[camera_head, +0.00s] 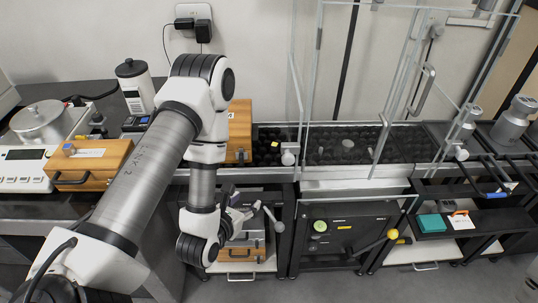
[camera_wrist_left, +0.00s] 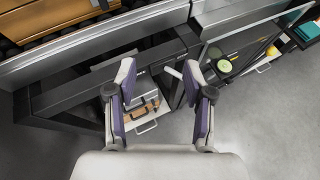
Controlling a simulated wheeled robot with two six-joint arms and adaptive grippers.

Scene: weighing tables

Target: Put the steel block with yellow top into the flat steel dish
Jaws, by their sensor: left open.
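A small block with a yellow top (camera_head: 276,144) lies at the left of the dark, bumpy bed behind the tables; its steel sides are too small to make out. I cannot pick out the flat steel dish with certainty. My left gripper (camera_head: 250,214) hangs in front of the table edge, lower than the block and nearer to me. In the left wrist view the left gripper (camera_wrist_left: 162,95) is open and empty, with its two purple-lined fingers apart above a low shelf. My right gripper is not in view.
Wooden cases (camera_head: 90,165) and a steel pot (camera_head: 40,123) stand at the left. A glass enclosure (camera_head: 345,70) stands over the middle of the bed. A black-framed cabinet with a green knob (camera_head: 320,226) is below it. A teal box (camera_head: 432,223) sits at the right.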

